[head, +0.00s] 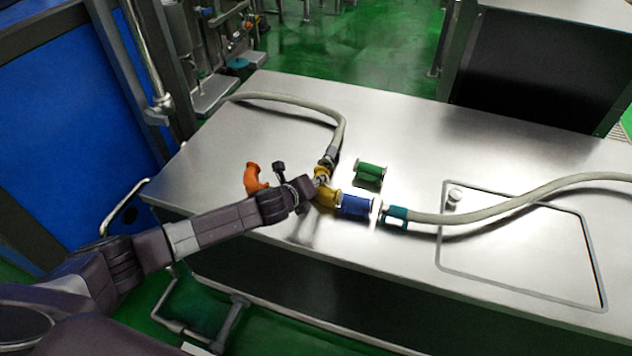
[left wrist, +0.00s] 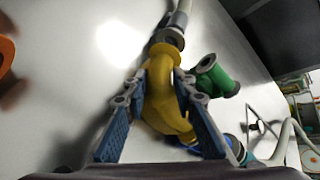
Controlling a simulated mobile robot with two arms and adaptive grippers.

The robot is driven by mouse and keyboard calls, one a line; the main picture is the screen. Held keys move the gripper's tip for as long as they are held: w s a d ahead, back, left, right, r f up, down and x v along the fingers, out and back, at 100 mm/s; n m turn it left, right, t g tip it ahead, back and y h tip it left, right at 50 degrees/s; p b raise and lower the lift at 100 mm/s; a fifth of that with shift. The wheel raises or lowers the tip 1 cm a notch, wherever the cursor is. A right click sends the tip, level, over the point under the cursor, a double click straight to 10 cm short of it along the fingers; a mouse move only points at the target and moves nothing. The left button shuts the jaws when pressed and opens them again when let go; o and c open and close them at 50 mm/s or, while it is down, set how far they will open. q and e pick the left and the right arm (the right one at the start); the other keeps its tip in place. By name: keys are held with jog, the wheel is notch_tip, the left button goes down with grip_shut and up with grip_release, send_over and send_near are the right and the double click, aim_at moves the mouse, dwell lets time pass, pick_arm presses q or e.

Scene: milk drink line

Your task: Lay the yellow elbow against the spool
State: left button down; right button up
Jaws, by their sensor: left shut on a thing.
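The yellow elbow (head: 327,198) is between the fingers of my left gripper (head: 315,190), low over the steel table. In the left wrist view the yellow elbow (left wrist: 160,92) fills the space between the two fingers (left wrist: 160,105), which are shut on it. The blue spool (head: 356,206) lies just right of the elbow; whether their ends touch cannot be told. The blue spool is partly hidden in the left wrist view (left wrist: 235,146). My right gripper is not in view.
A grey hose (head: 338,125) ends at the elbow's far end. Another hose (head: 470,214) with a teal end (head: 397,214) lies right of the blue spool. An orange elbow (head: 254,178) stands left of my gripper.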

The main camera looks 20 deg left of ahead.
pick_arm(q)
jog(key=c, duration=1.5)
grip_release()
jog(key=shift+f, duration=0.1)
jog(key=v, duration=1.2)
